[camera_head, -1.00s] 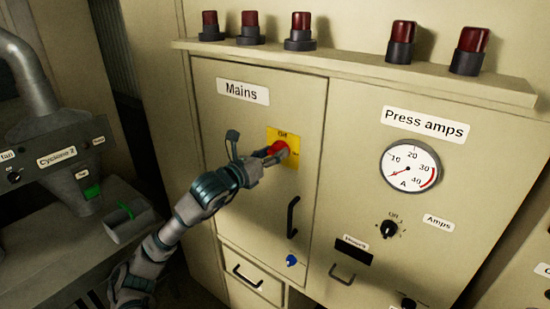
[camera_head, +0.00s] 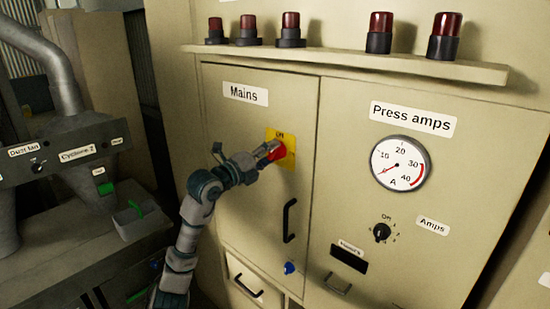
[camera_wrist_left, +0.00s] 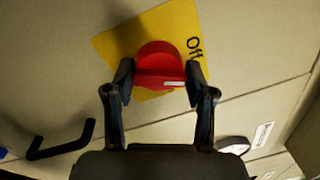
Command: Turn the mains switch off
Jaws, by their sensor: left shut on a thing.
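The mains switch is a red rotary knob (camera_head: 278,150) on a yellow plate (camera_head: 288,163), on the cabinet door under the "Mains" label (camera_head: 245,94). My left gripper (camera_head: 266,153) is shut on the red knob, coming from the left. In the left wrist view the two fingers (camera_wrist_left: 158,85) sit on either side of the red knob (camera_wrist_left: 158,62), and a small white mark shows on it. The word "Off" shows on the yellow plate (camera_wrist_left: 115,42) there. My right gripper is not in view.
A black door handle (camera_head: 289,220) and a blue knob (camera_head: 289,268) are below the switch. Red lamps stand on the ledge (camera_head: 340,62) above. To the right are an amps gauge (camera_head: 400,163) and a selector knob (camera_head: 382,232). A "Cyclone 2" panel (camera_head: 75,155) is at left.

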